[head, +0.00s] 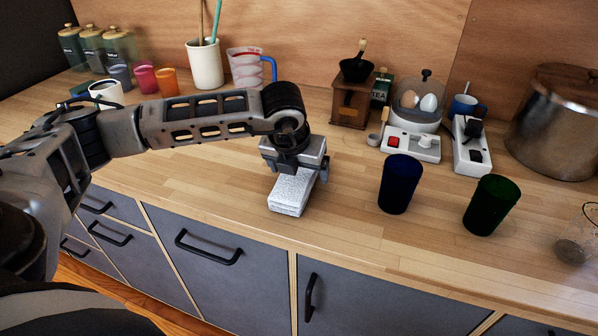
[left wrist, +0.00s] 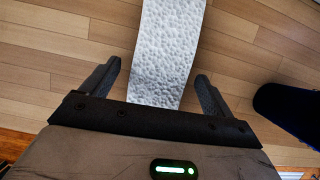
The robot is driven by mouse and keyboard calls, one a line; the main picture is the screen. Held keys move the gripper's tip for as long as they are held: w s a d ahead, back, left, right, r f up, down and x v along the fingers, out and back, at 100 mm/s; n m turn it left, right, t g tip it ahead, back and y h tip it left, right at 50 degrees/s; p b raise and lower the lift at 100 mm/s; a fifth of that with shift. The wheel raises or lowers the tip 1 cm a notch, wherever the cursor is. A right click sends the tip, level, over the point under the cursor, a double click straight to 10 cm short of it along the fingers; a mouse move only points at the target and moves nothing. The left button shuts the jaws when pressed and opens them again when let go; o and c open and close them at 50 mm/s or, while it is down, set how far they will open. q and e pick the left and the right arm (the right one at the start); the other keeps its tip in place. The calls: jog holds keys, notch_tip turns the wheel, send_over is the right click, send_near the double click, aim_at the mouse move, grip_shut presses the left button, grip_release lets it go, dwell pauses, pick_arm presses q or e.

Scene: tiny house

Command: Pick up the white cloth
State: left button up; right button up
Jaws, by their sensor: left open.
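The white cloth (head: 291,192) is a folded, textured strip lying on the wooden countertop near its front edge. In the left wrist view the cloth (left wrist: 168,50) runs up from between the fingers to the top of the picture. My left gripper (head: 295,172) is above the cloth, pointing down, and hides its far end in the head view. In the left wrist view my left gripper (left wrist: 158,85) is open, with one finger on each side of the cloth and a gap on both sides. My right gripper is not in view.
A dark blue cup (head: 399,184) and a dark green cup (head: 490,205) stand to the right of the cloth. A wooden grinder (head: 351,100) and an egg cooker (head: 412,125) stand behind. The counter (head: 215,180) left of the cloth is clear.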

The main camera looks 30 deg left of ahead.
pick_arm(q)
jog(key=shift+w+f, duration=0.1)
jog(key=shift+f, duration=0.3)
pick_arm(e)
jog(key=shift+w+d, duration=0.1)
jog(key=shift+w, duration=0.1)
pick_arm(q)
jog(key=c, duration=1.1)
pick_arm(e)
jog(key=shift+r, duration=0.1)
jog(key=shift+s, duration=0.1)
